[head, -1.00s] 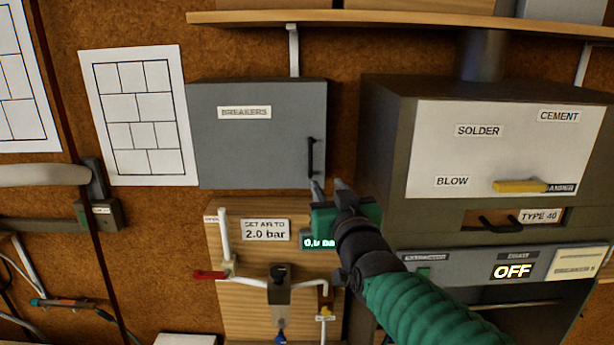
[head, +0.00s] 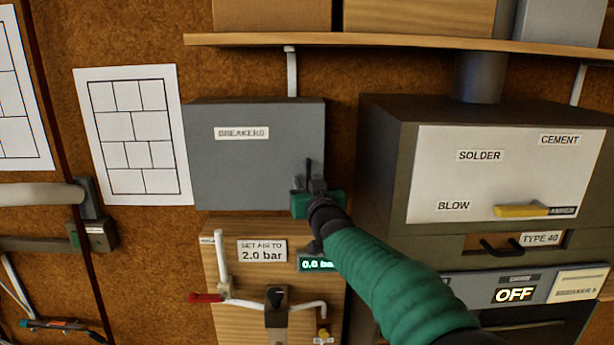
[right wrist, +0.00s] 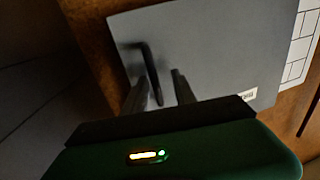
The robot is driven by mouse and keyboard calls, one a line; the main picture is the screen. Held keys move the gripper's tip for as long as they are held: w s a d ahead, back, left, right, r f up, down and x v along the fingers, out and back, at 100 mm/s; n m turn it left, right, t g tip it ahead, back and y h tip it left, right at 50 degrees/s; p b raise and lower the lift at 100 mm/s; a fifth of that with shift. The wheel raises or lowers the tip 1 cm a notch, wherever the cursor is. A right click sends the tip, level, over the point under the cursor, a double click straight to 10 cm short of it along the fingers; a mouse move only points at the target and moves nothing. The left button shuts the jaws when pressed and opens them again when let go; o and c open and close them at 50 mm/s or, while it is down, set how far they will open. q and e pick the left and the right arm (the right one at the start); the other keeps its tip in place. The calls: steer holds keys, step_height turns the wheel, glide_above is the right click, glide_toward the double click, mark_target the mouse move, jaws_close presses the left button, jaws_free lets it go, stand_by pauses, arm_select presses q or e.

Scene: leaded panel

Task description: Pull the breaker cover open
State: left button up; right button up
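The breaker cover (head: 240,165) is a grey box front labelled BREAKERS, on the wall left of centre in the head view; it looks shut. Its black upright handle (head: 308,170) is near its right edge. My right gripper (head: 315,183) is at the handle's lower part. In the right wrist view the cover (right wrist: 215,50) fills the upper area, and the handle (right wrist: 150,72) runs between or just beside the two fingers of my gripper (right wrist: 158,85). The fingers are apart; I see no clear contact with the handle. My left gripper is not in view.
A dark cabinet (head: 385,190) with a white front stands close on the right. A wooden shelf (head: 400,44) runs above. Below is a wooden board (head: 235,270) with pipes, a red-handled valve (head: 207,298) and a gauge display (head: 317,264). Paper drawings (head: 133,135) hang left.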

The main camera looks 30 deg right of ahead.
steer(key=shift+s, duration=0.15)
steer(key=shift+s+d+r, duration=0.1)
steer(key=shift+s, duration=0.05)
steer(key=shift+c, duration=0.6)
steer(key=shift+s+d, duration=0.1)
steer(key=shift+d, duration=0.15)
steer(key=c, duration=0.5)
jaws_close()
steer(key=shift+a, duration=0.15)
